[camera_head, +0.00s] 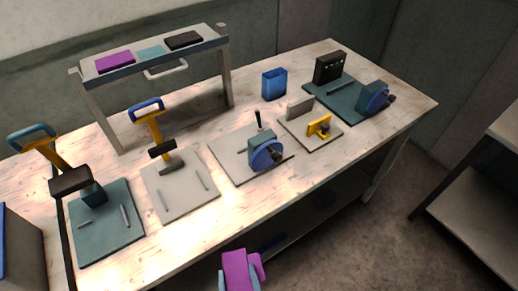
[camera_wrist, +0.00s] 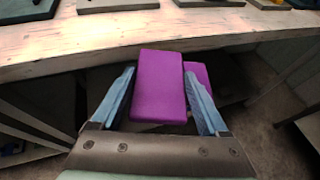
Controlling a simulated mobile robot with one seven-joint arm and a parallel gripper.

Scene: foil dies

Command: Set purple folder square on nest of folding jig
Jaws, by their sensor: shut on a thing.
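The purple folder (camera_head: 238,268) is in my gripper (camera_head: 239,281), in front of the table's near edge at the bottom of the head view. In the wrist view the purple folder (camera_wrist: 158,90) sits between the two blue fingers of my gripper (camera_wrist: 159,76), with a second purple part showing behind it at right. My gripper is shut on it, apart from the table. No station is clearly marked as the folding jig. A small pale plate (camera_head: 325,141) with a yellow clamp and a grey upright block is one candidate; I cannot tell for sure.
The table (camera_head: 205,232) carries two lever presses (camera_head: 165,155) at left and two blue-wheeled stations (camera_head: 267,153). A blue bin (camera_head: 274,84) stands behind. A raised shelf (camera_head: 130,72) holds purple, teal and black flat pieces. Another bench (camera_head: 480,170) stands at right.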

